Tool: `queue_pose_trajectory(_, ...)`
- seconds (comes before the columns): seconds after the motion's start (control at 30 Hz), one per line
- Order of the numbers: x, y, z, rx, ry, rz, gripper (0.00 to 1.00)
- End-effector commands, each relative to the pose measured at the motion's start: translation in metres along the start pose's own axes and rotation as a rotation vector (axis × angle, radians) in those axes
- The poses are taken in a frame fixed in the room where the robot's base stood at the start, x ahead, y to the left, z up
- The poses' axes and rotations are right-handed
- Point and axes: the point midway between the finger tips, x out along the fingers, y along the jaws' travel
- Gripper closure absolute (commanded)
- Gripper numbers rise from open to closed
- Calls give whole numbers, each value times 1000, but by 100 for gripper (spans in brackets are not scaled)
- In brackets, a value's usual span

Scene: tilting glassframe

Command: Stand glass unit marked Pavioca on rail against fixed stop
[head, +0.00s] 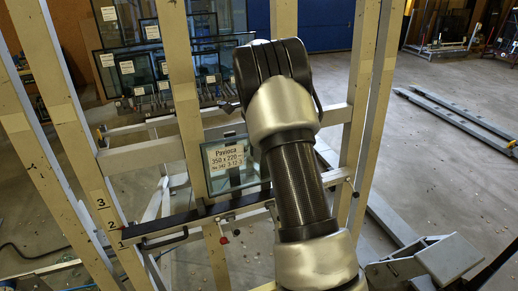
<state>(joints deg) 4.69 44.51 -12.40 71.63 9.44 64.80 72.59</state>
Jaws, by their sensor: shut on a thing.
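The glass unit marked Pavioca (223,182) is a small upright pane with a white label reading "350 x 220". Its right part is hidden behind my arm. Its lower edge is close above the dark rail (160,228), which crosses the frame at a slant; I cannot tell whether they touch. My gripper (231,105) shows only as a dark edge left of my wrist. Its jaws are hidden behind my arm, on the side of the pane, and are shut on the glass unit. I cannot clearly pick out the fixed stop.
Pale frame posts (178,80) stand left, behind and right of the pane. A left post carries the numbers 1, 2 and 3 (107,212). A black handle (165,240) sits below the rail. Other labelled panes (130,70) stand in a rack behind. Floor at the right (440,180) is mostly clear.

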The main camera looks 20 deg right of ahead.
Motion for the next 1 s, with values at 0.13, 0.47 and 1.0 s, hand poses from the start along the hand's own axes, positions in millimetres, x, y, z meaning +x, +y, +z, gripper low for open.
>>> queue_pose_trajectory(0.13, 7, -12, 1, 0, 0, -3, 100)
queue_pose_trajectory(0.47, 39, -14, 5, 0, 1, -4, 100)
queue_pose_trajectory(1.0, 61, -17, 8, 0, 1, -5, 100)
